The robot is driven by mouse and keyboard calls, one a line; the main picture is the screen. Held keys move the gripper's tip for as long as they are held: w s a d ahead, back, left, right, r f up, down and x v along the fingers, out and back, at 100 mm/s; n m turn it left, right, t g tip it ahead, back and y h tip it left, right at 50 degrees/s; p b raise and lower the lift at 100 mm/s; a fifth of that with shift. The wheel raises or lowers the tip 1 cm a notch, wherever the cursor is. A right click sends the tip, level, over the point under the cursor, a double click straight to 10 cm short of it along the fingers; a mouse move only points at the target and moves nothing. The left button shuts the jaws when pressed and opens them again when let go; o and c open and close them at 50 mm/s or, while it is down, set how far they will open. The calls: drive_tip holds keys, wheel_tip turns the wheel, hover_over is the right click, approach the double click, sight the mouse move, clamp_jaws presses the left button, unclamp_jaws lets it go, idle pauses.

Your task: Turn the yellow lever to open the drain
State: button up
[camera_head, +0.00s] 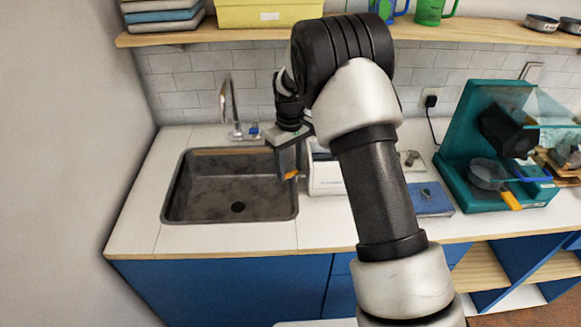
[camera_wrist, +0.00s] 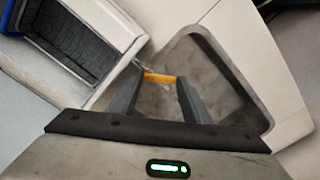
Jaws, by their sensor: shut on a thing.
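The yellow lever (camera_wrist: 160,78) shows in the wrist view between the fingertips of my gripper (camera_wrist: 158,80), which is shut on it. In the head view the yellow lever (camera_head: 291,175) is a small orange-yellow spot at the tip of my gripper (camera_head: 289,172), at the right edge of the sink (camera_head: 180,208). A thin metal rod runs from the lever in the wrist view. The dark round drain (camera_head: 238,207) lies in the sink floor. I cannot tell whether it is open or closed.
A white box (camera_head: 325,178) stands right of the sink, close to my gripper. A faucet (camera_head: 230,105) rises behind the sink. A teal machine (camera_head: 465,165) and a blue book-like item (camera_head: 428,200) are further right. A shelf (camera_head: 220,33) runs above. The counter's front strip is clear.

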drive_tip(key=m, duration=0.3)
drive_tip(key=shift+w+a+m, duration=0.15)
drive_tip(key=shift+w+m, duration=0.15)
drive_tip(key=shift+m, duration=0.1)
drive_tip(key=shift+w+m, duration=0.2)
drive_tip(key=shift+m, duration=0.6)
drive_tip(key=shift+w+m, duration=0.15)
drive_tip(key=shift+m, duration=0.65)
drive_tip(key=o, duration=0.8)
wheel_tip(320, 180, up, 18)
drive_tip(key=shift+f, duration=0.2)
